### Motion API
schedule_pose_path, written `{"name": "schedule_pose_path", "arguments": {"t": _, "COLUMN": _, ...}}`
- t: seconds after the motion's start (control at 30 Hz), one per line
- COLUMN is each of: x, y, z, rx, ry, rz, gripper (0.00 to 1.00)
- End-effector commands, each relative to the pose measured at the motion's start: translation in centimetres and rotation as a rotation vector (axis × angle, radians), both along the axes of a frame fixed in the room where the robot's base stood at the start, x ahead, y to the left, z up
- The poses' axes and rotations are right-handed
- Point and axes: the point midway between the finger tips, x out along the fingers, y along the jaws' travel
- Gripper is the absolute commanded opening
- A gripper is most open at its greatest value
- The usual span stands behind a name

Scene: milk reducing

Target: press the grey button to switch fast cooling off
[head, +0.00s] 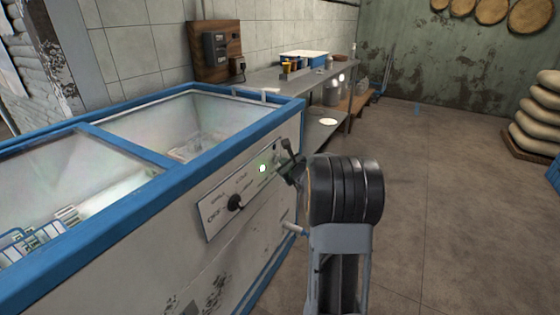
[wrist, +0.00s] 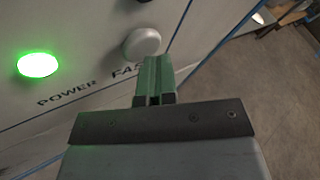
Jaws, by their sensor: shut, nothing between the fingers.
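The grey button (wrist: 143,43) is a round knob above the word FAST on the white freezer panel in the wrist view. My gripper (wrist: 154,60) is shut and empty, with its tips just below and right of the button; I cannot tell whether they touch it. In the head view my gripper (head: 286,148) is at the right end of the control panel (head: 217,215), and the button is hard to make out there. A lit green power light (wrist: 38,65) is left of the button, and it also shows in the head view (head: 262,168).
The panel is on the front of a blue-rimmed chest freezer (head: 150,190) with a black dial (head: 236,202). A metal table (head: 300,75) with containers stands behind it. Stacked sacks (head: 540,120) are at the far right. The floor (head: 450,200) between is clear.

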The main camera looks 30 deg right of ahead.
Motion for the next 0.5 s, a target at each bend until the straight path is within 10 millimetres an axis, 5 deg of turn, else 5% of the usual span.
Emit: {"name": "schedule_pose_path", "arguments": {"t": 0.5, "x": 0.71, "y": 0.58, "z": 0.09, "rx": -0.002, "ry": -0.003, "rz": 0.005, "gripper": 0.0}}
